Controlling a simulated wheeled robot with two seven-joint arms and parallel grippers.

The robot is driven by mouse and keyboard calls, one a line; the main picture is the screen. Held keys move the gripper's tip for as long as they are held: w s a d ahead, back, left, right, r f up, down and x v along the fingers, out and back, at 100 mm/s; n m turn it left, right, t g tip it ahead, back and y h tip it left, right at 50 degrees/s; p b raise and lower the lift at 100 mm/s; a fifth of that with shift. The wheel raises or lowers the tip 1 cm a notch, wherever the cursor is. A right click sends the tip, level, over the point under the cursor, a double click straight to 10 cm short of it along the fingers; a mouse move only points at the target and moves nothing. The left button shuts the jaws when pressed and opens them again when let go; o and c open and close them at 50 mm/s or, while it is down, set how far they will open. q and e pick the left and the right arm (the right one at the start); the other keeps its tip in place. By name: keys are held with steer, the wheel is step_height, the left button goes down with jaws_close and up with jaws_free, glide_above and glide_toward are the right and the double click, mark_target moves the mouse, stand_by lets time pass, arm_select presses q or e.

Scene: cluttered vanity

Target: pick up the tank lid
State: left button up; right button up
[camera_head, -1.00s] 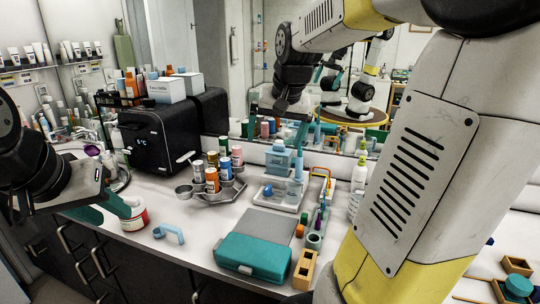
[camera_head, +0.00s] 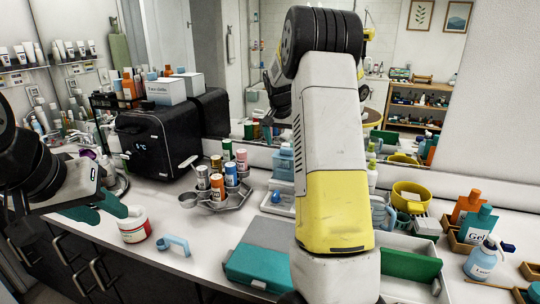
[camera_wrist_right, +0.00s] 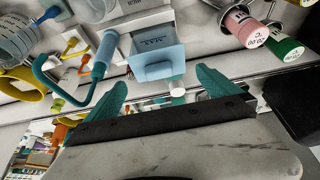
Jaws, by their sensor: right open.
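The light-blue tank with its lid (camera_wrist_right: 160,68) is between my right gripper's fingers in the right wrist view; a small white knob (camera_wrist_right: 178,92) projects from the lid. My right gripper (camera_wrist_right: 162,80) is open, its teal fingers on either side of the lid, with no clear contact visible. In the head view the tank (camera_head: 284,163) is partly covered by my right arm, and the right gripper itself is hidden there. My left gripper (camera_head: 100,207) is at the left, teal fingers close to a red-and-white jar (camera_head: 134,226); its opening is unclear.
A blue hooked wand (camera_wrist_right: 99,62) stands close to the tank. A metal tray of cans (camera_head: 222,198) is at its left. A teal case (camera_head: 255,272) lies in front. A yellow bowl (camera_head: 411,194) and several bottles stand at the right. The mirror is close behind.

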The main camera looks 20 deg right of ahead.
mark_target(286, 148)
steer(key=x, duration=0.4)
steer(key=shift+w+d+f, duration=0.1)
steer(key=c, duration=1.1)
